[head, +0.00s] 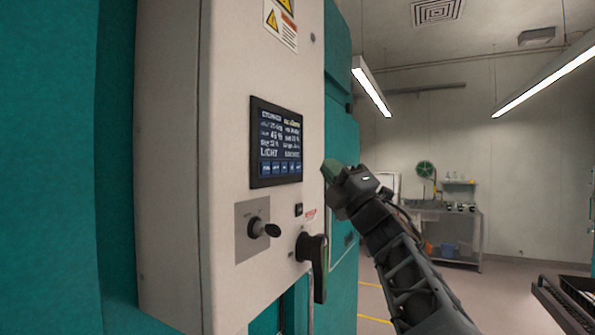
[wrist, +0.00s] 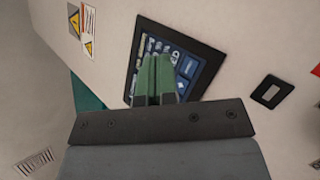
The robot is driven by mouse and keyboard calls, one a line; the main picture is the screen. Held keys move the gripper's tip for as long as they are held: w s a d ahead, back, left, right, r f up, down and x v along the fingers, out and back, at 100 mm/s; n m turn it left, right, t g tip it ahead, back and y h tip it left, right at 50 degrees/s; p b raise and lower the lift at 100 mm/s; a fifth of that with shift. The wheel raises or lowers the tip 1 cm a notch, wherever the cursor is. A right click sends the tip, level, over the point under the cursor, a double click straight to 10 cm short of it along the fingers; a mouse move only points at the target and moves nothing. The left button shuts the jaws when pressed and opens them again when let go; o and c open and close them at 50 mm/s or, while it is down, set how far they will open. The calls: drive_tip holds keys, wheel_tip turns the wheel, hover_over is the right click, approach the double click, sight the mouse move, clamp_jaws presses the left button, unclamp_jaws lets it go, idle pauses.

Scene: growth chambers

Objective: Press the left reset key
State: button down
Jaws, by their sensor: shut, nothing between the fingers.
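A dark control screen (head: 277,140) is set in the white cabinet panel. A row of small blue keys (head: 279,168) runs along its bottom edge. Their labels are too small to read, so I cannot tell which is the left reset key. My gripper (head: 328,170) is to the right of the screen in the head view, its green fingers shut and empty. In the wrist view the shut fingers (wrist: 158,60) overlap the tilted screen (wrist: 213,60) and hide part of it. I see no clear contact.
Below the screen are a rotary knob (head: 263,228), a small black switch (head: 298,210) and a black door handle (head: 316,262). The switch also shows in the wrist view (wrist: 270,94). Warning labels (head: 281,22) are above. Open floor (head: 377,300) lies to the right.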

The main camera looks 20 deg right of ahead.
drive_tip(key=shift+s+d, duration=0.6)
drive_tip(key=shift+s, duration=0.1)
drive_tip(key=w+d+f+m+g+h, duration=0.1)
drive_tip(key=w+d+f+m+h, duration=0.1)
drive_tip(key=d+f+m+h, duration=0.35)
drive_tip(key=w+d+f+m+g+h, duration=0.1)
drive_tip(key=w+d+f+m+h, duration=0.15)
drive_tip(key=m+h, duration=0.65)
wheel_tip(320, 180, down, 12)
drive_tip(key=s+d+m+g+h, duration=0.2)
drive_tip(key=m+g+h, duration=0.1)
drive_tip(key=m+g, duration=0.4)
drive_tip(key=s+a+f+m+g+y, duration=0.2)
drive_tip(key=s+a+f+g, duration=0.15)
drive_tip(key=f, duration=0.55)
drive_tip(key=s+a+f+m+g+y, duration=0.2)
drive_tip(key=a+f+g, duration=0.15)
drive_tip(key=f, duration=0.45)
drive_tip(key=s+a+f+n+g+y, duration=0.1)
drive_tip(key=s+a+f+g+y, duration=0.3)
drive_tip(key=s+a+f, duration=0.6)
drive_tip(key=s+a, duration=0.1)
drive_tip(key=a, duration=0.3)
drive_tip(key=shift+s+a+f, duration=0.2)
drive_tip(key=shift+s+f, duration=0.15)
drive_tip(key=shift+s, duration=0.05)
